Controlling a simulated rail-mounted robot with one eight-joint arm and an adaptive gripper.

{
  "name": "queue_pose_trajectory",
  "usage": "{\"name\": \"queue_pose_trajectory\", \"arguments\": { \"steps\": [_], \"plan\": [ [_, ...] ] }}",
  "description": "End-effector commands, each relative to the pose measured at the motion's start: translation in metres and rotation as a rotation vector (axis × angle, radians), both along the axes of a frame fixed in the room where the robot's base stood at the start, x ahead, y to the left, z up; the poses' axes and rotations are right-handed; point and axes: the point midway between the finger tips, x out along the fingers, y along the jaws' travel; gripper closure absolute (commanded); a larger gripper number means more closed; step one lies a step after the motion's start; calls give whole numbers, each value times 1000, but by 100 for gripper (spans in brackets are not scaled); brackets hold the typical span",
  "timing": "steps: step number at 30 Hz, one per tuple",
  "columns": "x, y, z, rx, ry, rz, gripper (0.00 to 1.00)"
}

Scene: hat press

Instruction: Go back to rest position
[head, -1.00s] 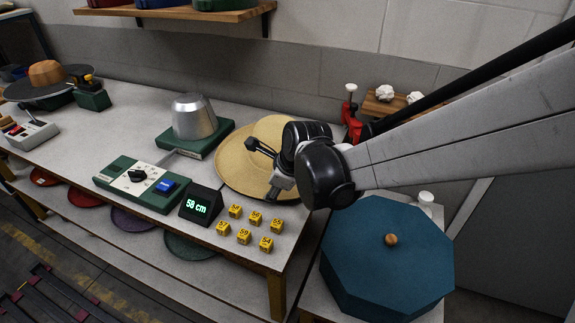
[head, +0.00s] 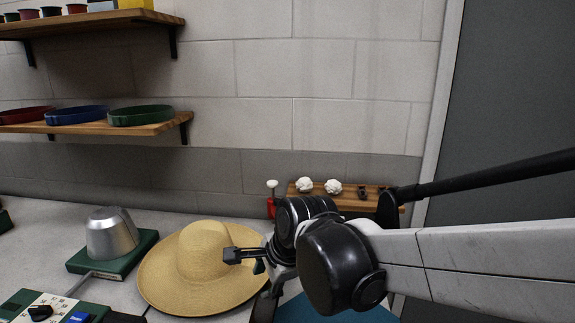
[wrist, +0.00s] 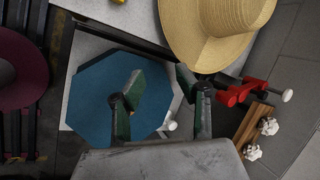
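My gripper (head: 250,262) is in front of the straw hat's right side in the head view, at the end of my arm. In the wrist view my gripper (wrist: 158,75) has its two dark green fingers spread apart with nothing held between them. The tan straw hat (head: 205,252) lies brim down on the grey table; its brim also shows at the top of the wrist view (wrist: 195,35). A blue octagonal lid or box top (wrist: 92,95) lies beyond the fingers in the wrist view. Whether the fingers touch anything is not clear, but they look apart from the hat.
A metal hat block (head: 112,235) on a green base stands left of the hat. A red clamp (wrist: 238,92) and a wooden board with white crumpled pieces (wrist: 262,125) lie near the wall. Shelves (head: 90,127) hang at left. The wall area above my arm is clear.

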Motion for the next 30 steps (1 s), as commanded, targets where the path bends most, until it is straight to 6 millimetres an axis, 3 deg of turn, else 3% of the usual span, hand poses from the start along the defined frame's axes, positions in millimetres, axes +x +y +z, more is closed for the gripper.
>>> {"name": "queue_pose_trajectory", "arguments": {
  "steps": [1,6,18,24,30],
  "plan": [
    [-5,-21,6,-34,-33,35,68],
    [-24,-79,20,-171,-142,192,68],
    [-87,-194,28,-541,-321,566,68],
    [-118,-233,23,-715,-359,738,68],
    [-134,-251,18,-806,-369,836,68]
  ]
}}
